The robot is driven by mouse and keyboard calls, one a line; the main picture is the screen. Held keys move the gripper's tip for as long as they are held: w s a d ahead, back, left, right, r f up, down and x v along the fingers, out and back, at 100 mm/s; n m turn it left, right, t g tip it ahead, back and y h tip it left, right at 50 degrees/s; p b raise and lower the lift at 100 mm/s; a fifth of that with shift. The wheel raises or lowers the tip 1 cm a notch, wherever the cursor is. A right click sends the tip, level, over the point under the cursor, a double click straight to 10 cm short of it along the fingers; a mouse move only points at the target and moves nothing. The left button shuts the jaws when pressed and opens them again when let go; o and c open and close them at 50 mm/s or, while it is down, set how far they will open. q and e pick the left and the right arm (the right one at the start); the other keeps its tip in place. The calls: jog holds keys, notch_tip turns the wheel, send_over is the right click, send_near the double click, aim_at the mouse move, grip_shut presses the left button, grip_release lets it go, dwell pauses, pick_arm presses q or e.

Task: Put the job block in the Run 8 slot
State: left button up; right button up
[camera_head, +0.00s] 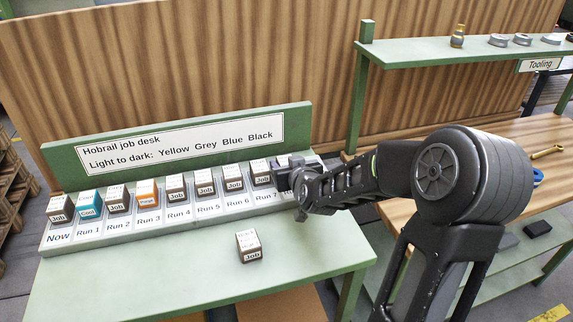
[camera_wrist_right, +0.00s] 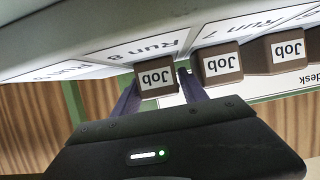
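My right gripper (camera_head: 298,180) is at the right end of the job rack (camera_head: 65,244), over the place after Run 7. In the right wrist view its fingers (camera_wrist_right: 158,88) lie close on both sides of a brown job block (camera_wrist_right: 157,76) with a white "Job" label, and it looks shut on it. The block is at the Run 8 label (camera_wrist_right: 152,48), beside the Run 7 block (camera_wrist_right: 219,66). Whether it rests fully on the slot floor cannot be told. In the head view the gripper hides most of it. My left gripper is not in view.
Another brown job block (camera_head: 249,245) stands alone on the green desk (camera_head: 180,285) in front of the rack. The slots from Now to Run 7 hold blocks, including a teal one (camera_head: 90,204) and an orange one (camera_head: 147,192). A sign board (camera_head: 180,145) rises behind.

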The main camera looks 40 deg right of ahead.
jog(key=shift+r, duration=0.2)
jog(key=shift+s, duration=0.2)
jog(key=v, duration=0.7)
jog(key=shift+s+a+r, duration=0.1)
jog(key=shift+s+r, duration=0.1)
jog(key=shift+f+b+v, duration=0.25)
jog(key=shift+b+v, duration=0.8)
jog(key=shift+b, duration=0.1)
jog(key=shift+b+v, duration=0.7)
jog(key=shift+v, duration=0.35)
